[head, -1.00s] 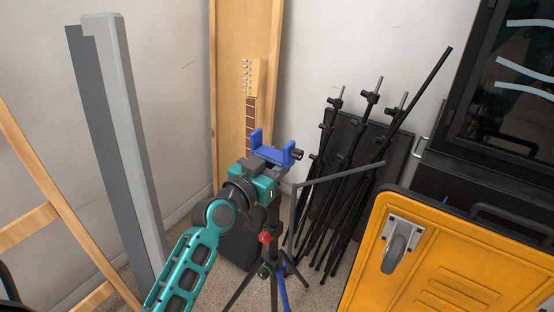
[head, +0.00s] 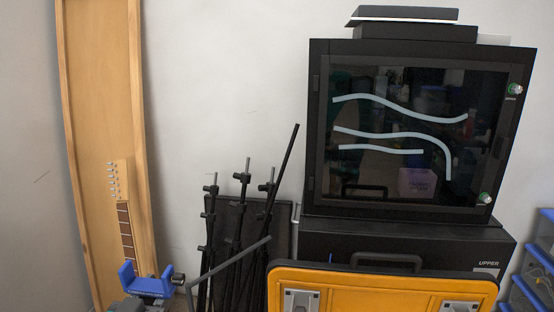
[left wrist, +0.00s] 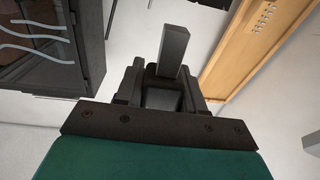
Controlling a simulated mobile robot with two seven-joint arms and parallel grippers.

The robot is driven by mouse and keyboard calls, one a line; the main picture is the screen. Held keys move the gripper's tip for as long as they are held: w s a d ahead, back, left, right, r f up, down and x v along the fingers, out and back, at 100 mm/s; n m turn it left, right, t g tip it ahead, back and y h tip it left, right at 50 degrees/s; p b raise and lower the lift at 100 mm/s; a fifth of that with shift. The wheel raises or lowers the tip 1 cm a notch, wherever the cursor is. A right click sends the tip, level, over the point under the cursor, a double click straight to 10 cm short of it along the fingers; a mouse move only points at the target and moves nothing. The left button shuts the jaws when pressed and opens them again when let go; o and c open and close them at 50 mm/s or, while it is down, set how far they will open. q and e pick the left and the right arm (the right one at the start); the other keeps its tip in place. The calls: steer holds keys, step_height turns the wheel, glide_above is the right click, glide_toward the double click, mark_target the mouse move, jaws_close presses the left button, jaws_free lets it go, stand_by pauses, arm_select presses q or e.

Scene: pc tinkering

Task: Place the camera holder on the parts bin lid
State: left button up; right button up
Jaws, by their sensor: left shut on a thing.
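The camera holder (head: 148,284) is a blue U-shaped bracket with a black knob on its right side, at the lower left of the head view. My left gripper (head: 132,304) is shut on it from below, and only its grey tip shows at the bottom edge. In the left wrist view my left gripper (left wrist: 165,92) has a dark grey bar (left wrist: 173,50) standing out from its jaws; the blue bracket does not show there. I cannot make out the parts bin lid for certain; stacked bins with blue edges (head: 540,252) stand at the far right. My right gripper is not in view.
Black tripods and stands (head: 240,235) lean by the wall right of the holder. A yellow case (head: 385,290) stands in front of a black cabinet (head: 318,130) with a glass door. A wooden frame (head: 100,60) and guitar neck (head: 124,225) are behind the holder.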

mark_target(166, 297)
arm_select(q)
steer(key=s+d+r+n+y, duration=0.1)
steer(key=s+d+r, duration=0.1)
steer(key=s, duration=0.5)
steer(key=shift+s+d+y, duration=0.2)
steer(key=shift+d+y, duration=0.1)
steer(key=shift+d, duration=0.45)
steer(key=shift+r, duration=0.1)
step_height(166, 297, up, 4)
steer(key=shift+f, duration=0.1)
step_height(166, 297, down, 4)
steer(key=shift+r, duration=0.1)
stand_by(0.3)
